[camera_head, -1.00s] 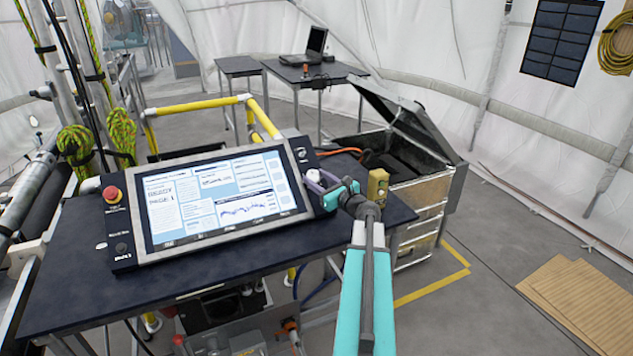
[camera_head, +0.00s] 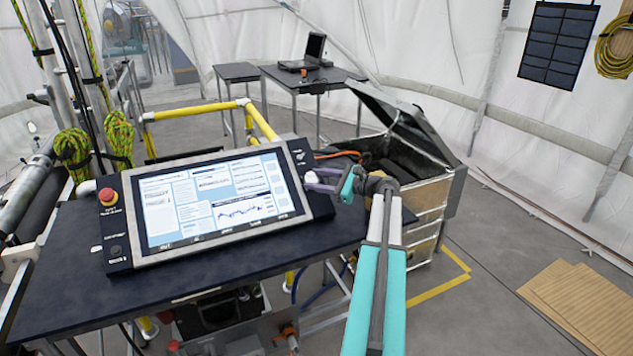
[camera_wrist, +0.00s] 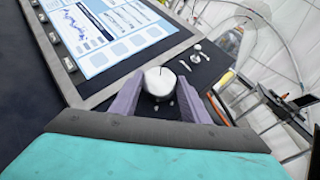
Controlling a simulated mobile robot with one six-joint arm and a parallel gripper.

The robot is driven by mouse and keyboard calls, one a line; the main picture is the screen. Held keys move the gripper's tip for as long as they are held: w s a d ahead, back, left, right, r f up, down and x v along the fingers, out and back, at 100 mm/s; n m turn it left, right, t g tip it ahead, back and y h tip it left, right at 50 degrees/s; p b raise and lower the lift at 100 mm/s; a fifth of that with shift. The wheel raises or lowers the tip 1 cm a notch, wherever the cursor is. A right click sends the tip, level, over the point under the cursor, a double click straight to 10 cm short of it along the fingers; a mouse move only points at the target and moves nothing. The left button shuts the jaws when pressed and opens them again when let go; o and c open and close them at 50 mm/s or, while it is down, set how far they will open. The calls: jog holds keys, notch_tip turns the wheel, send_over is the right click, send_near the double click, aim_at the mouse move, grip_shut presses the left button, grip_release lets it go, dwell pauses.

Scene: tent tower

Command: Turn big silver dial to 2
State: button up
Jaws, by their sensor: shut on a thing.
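The big silver dial (camera_wrist: 160,82) is a round, pale knob with a dark line mark, on the dark panel strip right of the screen. In the wrist view it sits between the two purple fingers of my gripper (camera_wrist: 165,98), which is shut on it. In the head view the dial (camera_head: 310,177) shows as a small pale spot at the screen's right edge, partly covered by my gripper (camera_head: 322,180). Small white marks lie on the panel around the dial; the numbers cannot be read.
A lit screen (camera_head: 215,200) fills most of the console, with a red button (camera_head: 108,196) at its left. A smaller control (camera_wrist: 196,47) is farther along the panel strip. An open metal case (camera_head: 420,190) stands right of the table. Yellow rails (camera_head: 190,109) are behind.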

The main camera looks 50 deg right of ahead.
jog(key=shift+a, duration=0.15)
jog(key=o, duration=1.1)
jog(key=shift+c, duration=0.2)
jog(key=shift+s, duration=0.2)
jog(key=shift+s+d+r+b, duration=0.1)
jog(key=shift+s+d+b, duration=0.25)
jog(key=shift+s, duration=0.3)
jog(key=b+v, duration=0.3)
jog(key=v, duration=0.9)
jog(key=shift+s, duration=0.1)
jog(key=shift+s, duration=0.1)
